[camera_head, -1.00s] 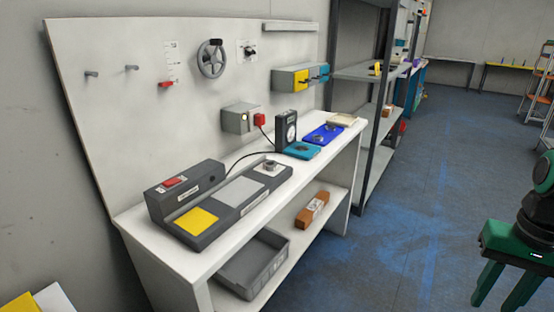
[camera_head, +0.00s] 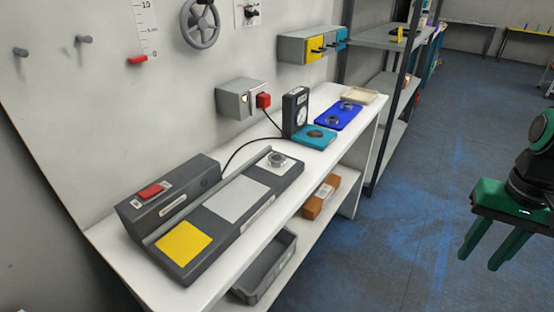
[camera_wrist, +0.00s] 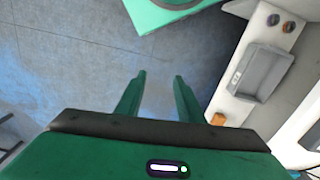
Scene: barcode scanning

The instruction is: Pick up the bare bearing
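Several ring-shaped bearings show in the head view; I cannot tell which one is the bare bearing. One bearing (camera_head: 278,159) sits on the white square at the far end of the grey bench device (camera_head: 232,225). Two ring-like parts (camera_head: 334,120) lie on the blue tray (camera_head: 351,117). Another dark ring (camera_head: 314,133) lies on the teal base (camera_head: 326,139) of the black gauge stand. My green gripper (camera_head: 490,245) is at the right, over the floor and away from the bench. In the wrist view my gripper (camera_wrist: 157,85) is open and empty, its fingers apart.
The white bench (camera_head: 172,287) runs along the wall, with a shelf below. A grey bin (camera_head: 268,270) and a brown block (camera_head: 321,197) sit on that shelf. A dark cable crosses the bench back. A metal rack (camera_head: 383,85) stands beyond. The blue floor at right is clear.

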